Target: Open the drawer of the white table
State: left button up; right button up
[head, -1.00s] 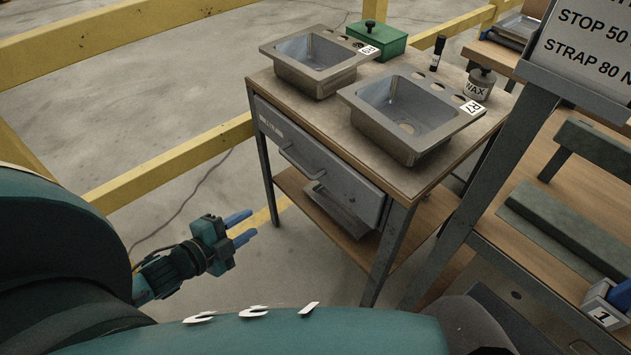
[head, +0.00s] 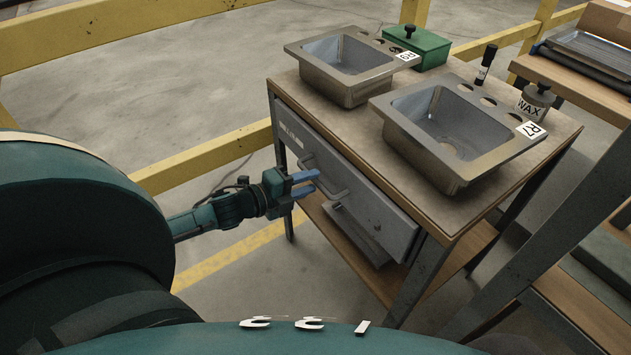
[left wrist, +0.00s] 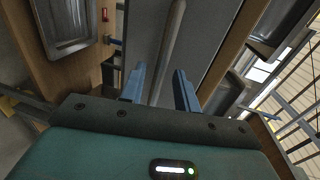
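The table (head: 560,140) has a wooden top on a grey metal frame. Its grey drawer (head: 375,205) sits flush in the front and looks shut. A bar handle (head: 342,194) stands out from the drawer face. My left gripper (head: 316,182) is open and empty, with blue fingers at the handle. In the left wrist view the fingers (left wrist: 160,88) are apart, and the handle bar (left wrist: 172,40) runs between their tips in the picture. I cannot tell whether they touch it. My right gripper is not in view.
A lower wooden shelf (head: 370,283) lies under the drawer. Yellow rails (head: 205,158) run behind. Another bench stands at right.

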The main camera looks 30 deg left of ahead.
pick_arm(q)
jog(key=shift+x, duration=1.3)
grip_shut()
